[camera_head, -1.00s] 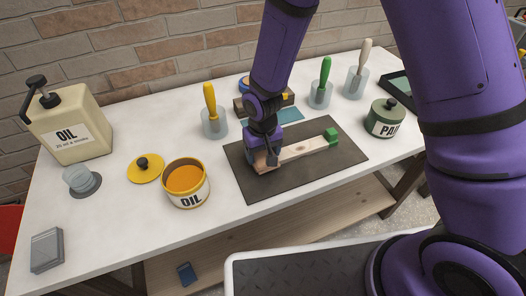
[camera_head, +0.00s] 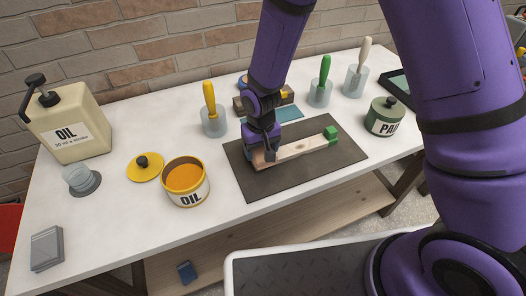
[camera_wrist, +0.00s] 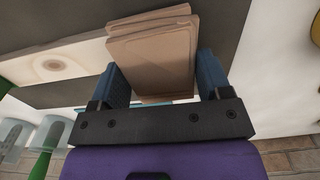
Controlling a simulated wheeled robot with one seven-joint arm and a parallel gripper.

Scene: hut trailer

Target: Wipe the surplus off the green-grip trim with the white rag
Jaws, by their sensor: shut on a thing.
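The trim (camera_head: 305,146), a pale wooden strip with a knot and a green block grip (camera_head: 331,132) at its right end, lies on a dark mat (camera_head: 300,172). My gripper (camera_head: 265,154) is at the trim's left end. In the wrist view, my gripper (camera_wrist: 165,85) is shut on a folded, layered pad (camera_wrist: 155,50), which looks like the rag but appears tan-brown rather than white. The trim (camera_wrist: 50,65) also shows there, left of the pad. The head view hides most of the pad, and I cannot tell whether it touches the trim.
An open yellow oil tin (camera_head: 186,192) stands left of the mat, with its yellow lid (camera_head: 146,168) beside it. Behind are a cream oil can (camera_head: 70,125), a yellow-handled brush (camera_head: 210,100), a green-handled brush (camera_head: 324,72) and a white-handled brush (camera_head: 364,55). A green paint tin (camera_head: 385,118) stands right.

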